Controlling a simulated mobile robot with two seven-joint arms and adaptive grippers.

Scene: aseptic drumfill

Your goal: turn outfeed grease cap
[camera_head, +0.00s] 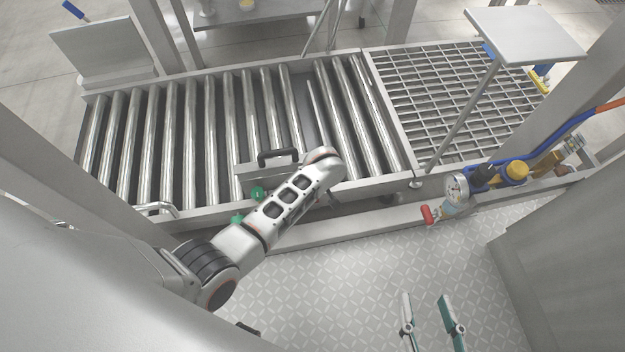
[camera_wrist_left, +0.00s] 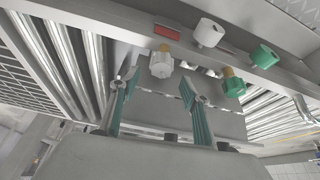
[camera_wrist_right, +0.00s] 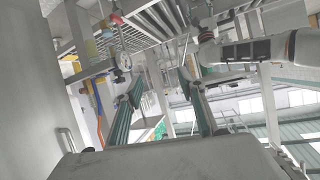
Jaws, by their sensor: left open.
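In the left wrist view, a white knobbed cap (camera_wrist_left: 161,63) on a yellowish fitting shows between and just beyond the open fingertips of my left gripper (camera_wrist_left: 158,82). No contact is visible. A second white cap (camera_wrist_left: 208,32) and two green caps (camera_wrist_left: 264,56) (camera_wrist_left: 233,83) sit to its right on the same metal rail. I cannot tell which is the outfeed grease cap. In the head view, green caps (camera_head: 257,193) (camera_head: 237,219) show beside my left arm, which hides the white ones; the left fingers are hidden there. My right gripper (camera_head: 431,322) is open and empty above the floor.
The roller conveyor (camera_head: 205,120) lies behind my left arm, with a grating (camera_head: 450,90) to its right. A pressure gauge (camera_head: 457,187), red handle (camera_head: 428,214) and yellow cap (camera_head: 516,169) line the right front edge. Patterned floor (camera_head: 350,270) is clear in front.

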